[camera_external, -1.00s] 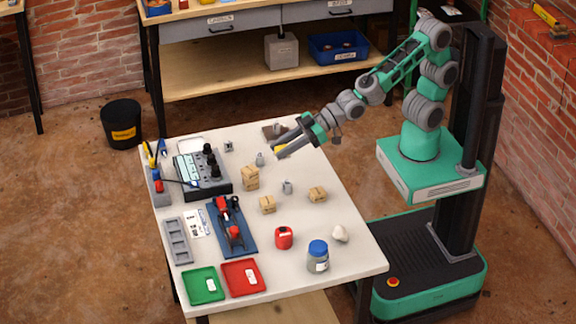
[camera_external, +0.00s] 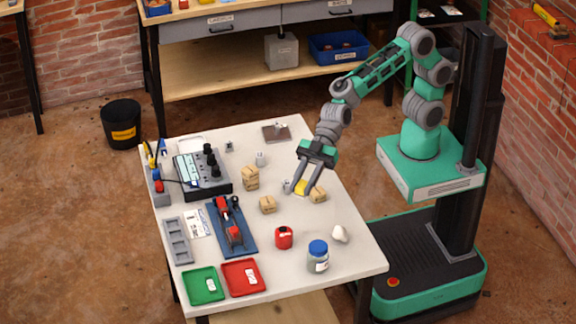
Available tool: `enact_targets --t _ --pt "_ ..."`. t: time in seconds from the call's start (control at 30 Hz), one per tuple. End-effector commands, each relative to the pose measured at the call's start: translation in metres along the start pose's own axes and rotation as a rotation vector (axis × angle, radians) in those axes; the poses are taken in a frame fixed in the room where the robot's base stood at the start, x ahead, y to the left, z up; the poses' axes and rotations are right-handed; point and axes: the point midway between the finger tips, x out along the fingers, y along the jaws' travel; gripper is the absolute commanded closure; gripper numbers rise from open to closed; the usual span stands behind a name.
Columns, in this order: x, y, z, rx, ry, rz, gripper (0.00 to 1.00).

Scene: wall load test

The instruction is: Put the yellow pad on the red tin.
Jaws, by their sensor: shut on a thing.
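My gripper (camera_external: 301,188) points down over the right middle of the table, with its fingers shut on the yellow pad (camera_external: 301,187). The pad shows between the fingertips, just left of a small cardboard box. I cannot tell exactly how high it is above the table. The red tin (camera_external: 284,238) stands upright nearer the front of the table, below and a little left of the gripper in the picture, and apart from it. Its top is free of other things.
Small cardboard boxes (camera_external: 267,204) and a grey metal weight (camera_external: 286,186) stand close to the gripper. A jar with a blue lid (camera_external: 318,256) and a white lump (camera_external: 340,233) are right of the tin. A red tray (camera_external: 262,286) and a blue-based clamp fixture (camera_external: 213,230) are to its left.

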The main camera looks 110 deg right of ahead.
Motion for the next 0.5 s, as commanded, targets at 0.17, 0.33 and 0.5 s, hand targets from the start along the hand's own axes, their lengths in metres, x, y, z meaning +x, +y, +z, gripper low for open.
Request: enact_targets --t 0.17,0.33,0.5 --pt "0.052 0.014 0.019 0.003 -0.006 -0.001 1.00" --pt "0.080 0.022 0.032 0.001 -0.001 0.001 1.00" --pt "0.095 0.025 0.047 0.002 -0.002 0.001 1.00"
